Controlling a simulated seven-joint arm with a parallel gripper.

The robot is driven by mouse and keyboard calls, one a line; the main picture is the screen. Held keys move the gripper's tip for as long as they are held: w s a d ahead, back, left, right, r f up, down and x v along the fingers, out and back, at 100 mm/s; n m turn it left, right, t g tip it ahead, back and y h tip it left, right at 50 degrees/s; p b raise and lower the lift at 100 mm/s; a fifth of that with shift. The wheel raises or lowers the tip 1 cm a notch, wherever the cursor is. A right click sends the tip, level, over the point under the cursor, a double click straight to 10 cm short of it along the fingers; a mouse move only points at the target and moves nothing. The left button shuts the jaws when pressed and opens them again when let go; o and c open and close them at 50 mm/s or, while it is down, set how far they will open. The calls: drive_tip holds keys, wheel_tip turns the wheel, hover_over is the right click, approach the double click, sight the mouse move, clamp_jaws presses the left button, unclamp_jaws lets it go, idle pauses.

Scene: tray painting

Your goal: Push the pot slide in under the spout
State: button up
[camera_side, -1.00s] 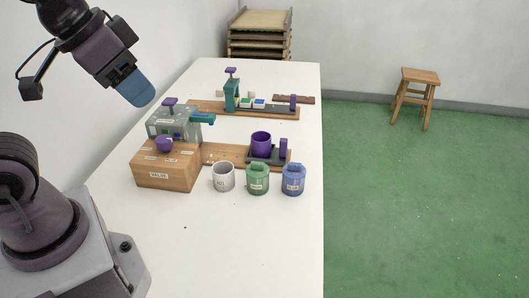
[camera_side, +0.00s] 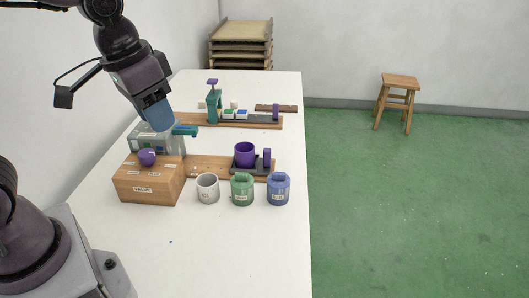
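The purple pot (camera_side: 244,155) stands on a dark slide (camera_side: 250,169), which has an upright purple handle (camera_side: 267,158) at its right end. The slide sits on the right part of a wooden rail board (camera_side: 208,165). The teal spout (camera_side: 186,130) sticks out right from a grey, see-through-looking tank (camera_side: 157,143), to the left of the pot and apart from it. My gripper (camera_side: 158,116), with a blue end, hangs above the tank, left of the spout and well away from the slide handle. Its fingers cannot be made out, and nothing is seen in it.
A wooden box labelled VALVE (camera_side: 148,185) with a purple knob (camera_side: 147,157) stands at the front left. A teal press (camera_side: 214,104) stands behind. The front table (camera_side: 230,250) is clear.

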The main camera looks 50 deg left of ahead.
drive_tip(key=w+a+f+n+g, duration=0.1)
drive_tip(key=w+f+n, duration=0.1)
drive_tip(key=w+f, duration=0.5)
drive_tip(key=n+t+y, duration=0.1)
drive_tip(key=n+y, duration=0.2)
drive_tip(key=n, duration=0.4)
approach(267, 149)
drive_tip(key=x, duration=1)
drive_tip(key=shift+f, duration=0.2)
